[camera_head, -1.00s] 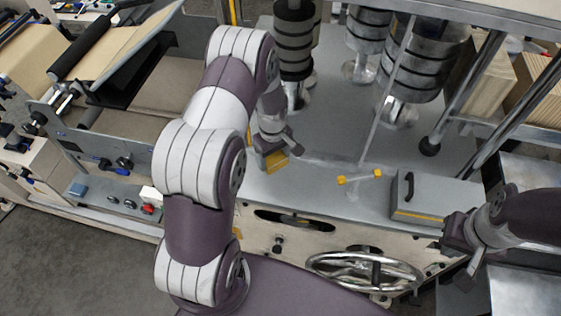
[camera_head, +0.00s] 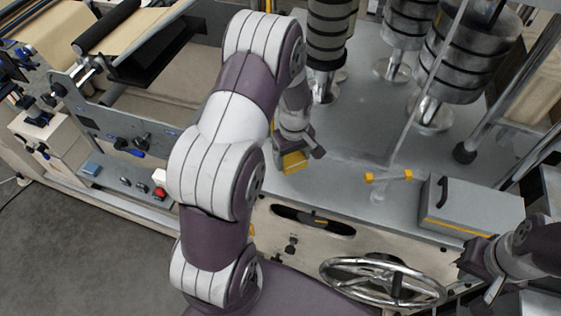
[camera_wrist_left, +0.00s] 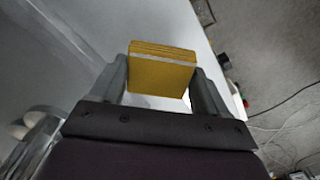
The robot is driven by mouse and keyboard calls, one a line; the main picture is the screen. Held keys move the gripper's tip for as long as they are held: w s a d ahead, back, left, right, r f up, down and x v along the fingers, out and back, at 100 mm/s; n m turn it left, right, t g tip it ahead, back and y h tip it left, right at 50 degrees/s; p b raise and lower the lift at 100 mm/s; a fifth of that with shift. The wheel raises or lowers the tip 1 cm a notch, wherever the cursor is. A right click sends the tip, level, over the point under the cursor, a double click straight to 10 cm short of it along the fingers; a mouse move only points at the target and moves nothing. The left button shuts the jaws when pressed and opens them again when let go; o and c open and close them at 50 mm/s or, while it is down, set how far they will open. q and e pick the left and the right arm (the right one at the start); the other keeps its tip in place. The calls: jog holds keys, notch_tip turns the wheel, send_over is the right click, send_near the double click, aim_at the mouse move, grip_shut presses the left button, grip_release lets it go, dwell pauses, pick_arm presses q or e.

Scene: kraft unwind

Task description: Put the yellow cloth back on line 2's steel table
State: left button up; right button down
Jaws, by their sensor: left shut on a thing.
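The yellow cloth (camera_head: 294,162) is a folded, block-like pad at the tip of my left gripper (camera_head: 296,154) in the head view. In the left wrist view the cloth (camera_wrist_left: 162,72) sits between both fingers of the left gripper (camera_wrist_left: 162,80), which is shut on it. The cloth is over the grey machine top (camera_head: 335,180), near its front left edge; I cannot tell whether it touches. My right gripper (camera_head: 478,268) is at the lower right, in front of the grey box; its jaw state is unclear. I cannot identify line 2's steel table with certainty.
A grey box with a black handle (camera_head: 470,205) and a yellow-ended piece (camera_head: 388,176) stand on the machine top. Dark ringed rollers (camera_head: 330,35) rise behind. A handwheel (camera_head: 383,284) is on the front panel. A red button (camera_head: 160,191) is at left.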

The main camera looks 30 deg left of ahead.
pick_arm(q)
jog(key=a+f, duration=0.1)
jog(key=a, duration=0.2)
jog(key=shift+a+f+p, duration=0.1)
jog(key=shift+f+p, duration=0.25)
jog(key=shift+f, duration=0.05)
notch_tip(320, 180, down, 4)
jog(key=shift+s+a+f+p, duration=0.1)
jog(key=shift+s+a+p, duration=0.05)
jog(key=shift+p, duration=0.7)
jog(key=shift+f, duration=0.15)
jog(key=shift+f+b, duration=0.2)
jog(key=shift+b, duration=0.1)
jog(key=o, duration=0.9)
jog(key=shift+r, duration=0.1)
